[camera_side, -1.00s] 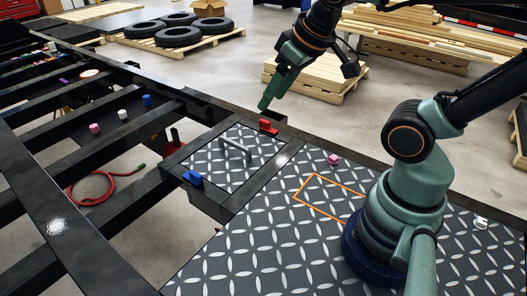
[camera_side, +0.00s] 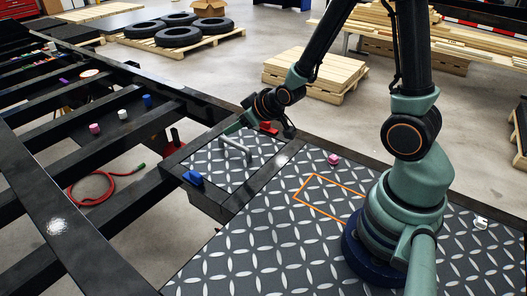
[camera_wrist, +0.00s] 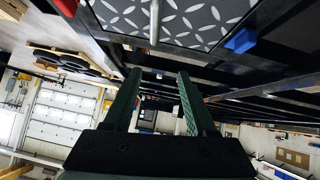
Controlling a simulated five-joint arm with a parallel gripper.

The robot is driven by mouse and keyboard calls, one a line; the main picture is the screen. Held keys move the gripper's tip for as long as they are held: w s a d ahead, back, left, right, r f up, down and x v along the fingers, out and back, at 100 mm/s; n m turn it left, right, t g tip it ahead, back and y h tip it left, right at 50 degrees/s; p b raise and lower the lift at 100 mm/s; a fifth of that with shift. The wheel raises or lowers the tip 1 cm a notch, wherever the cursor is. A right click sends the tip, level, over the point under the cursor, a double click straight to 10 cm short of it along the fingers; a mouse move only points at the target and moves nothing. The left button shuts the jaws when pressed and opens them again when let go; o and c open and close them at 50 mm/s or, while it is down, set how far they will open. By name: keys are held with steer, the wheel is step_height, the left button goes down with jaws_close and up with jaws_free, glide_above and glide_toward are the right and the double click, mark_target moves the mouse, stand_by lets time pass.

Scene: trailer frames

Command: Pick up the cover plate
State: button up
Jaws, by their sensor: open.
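The cover plate (camera_side: 208,165) is a square diamond-tread panel with a grey bar handle (camera_side: 236,151), lying in a dark frame opening. In the wrist view the plate (camera_wrist: 190,22) and its handle (camera_wrist: 154,22) show at the top, upside down. My gripper (camera_side: 231,128) is low over the plate's far side, close to the handle. In the wrist view its two green fingers (camera_wrist: 157,74) are spread with nothing between them. The handle appears beyond the fingertips. I cannot tell from the side view whether a finger touches the plate.
A blue clamp (camera_side: 193,178) and a red clamp (camera_side: 268,128) sit on the frame around the plate. An orange rectangle outline (camera_side: 318,187) marks the tread deck at right, with a pink block (camera_side: 333,159) near it. Open gaps lie between the dark rails at left.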

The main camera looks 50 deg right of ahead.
mark_target(232, 142)
steer(key=shift+t+h, duration=0.3)
steer(key=shift+t, duration=0.3)
steer(key=f, duration=0.2)
steer(key=d+f, duration=0.1)
steer(key=f, duration=0.2)
steer(key=shift+s+d, duration=0.15)
steer(key=shift+s+d+f, duration=0.1)
steer(key=shift+s+f, duration=0.05)
steer(key=shift+f, duration=0.5)
steer(key=shift+x, duration=3.7)
steer(key=shift+r, duration=0.2)
jaws_close()
steer(key=shift+w+r, duration=0.1)
steer(key=shift+w, duration=0.1)
